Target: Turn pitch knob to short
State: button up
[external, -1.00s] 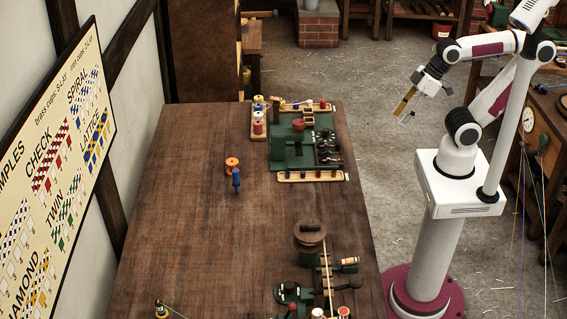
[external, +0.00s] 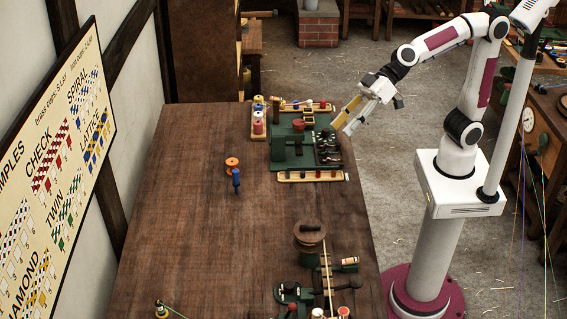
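My gripper (external: 342,127) hangs in the air at the right edge of the table, just right of the green machine. Whether its yellowish fingers are apart or together is too small to tell. The green machine (external: 285,153) sits on the far part of the table, with a red knob (external: 298,125) on top and several dark levers or knobs (external: 327,147) along its right side. I cannot read any label, so I cannot tell which one is the pitch knob or how it is set.
Wooden racks with spools (external: 258,127) and pegs (external: 313,175) border the machine. An orange spool (external: 232,162) and a blue-handled tool (external: 236,181) stand mid-table. A round wooden-topped piece (external: 309,236) and more green fittings (external: 293,293) are nearer.

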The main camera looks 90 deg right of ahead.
jog(key=w+a+f+m+t+h, duration=0.1)
jog(key=w+a+f, duration=0.3)
jog(key=w+a, duration=0.4)
jog(key=w+a+f+m+t, duration=0.1)
jog(key=w+a+f, duration=0.3)
jog(key=w+a, duration=0.45)
jog(key=g+h, duration=0.2)
jog(key=h, duration=0.3)
send_near(290, 284)
jog(key=shift+w+a+f+m, duration=0.15)
jog(key=shift+w+f+m, duration=0.05)
jog(key=shift+w+m, duration=0.2)
jog(key=shift+w+f, duration=0.1)
jog(key=shift+x, duration=3.75)
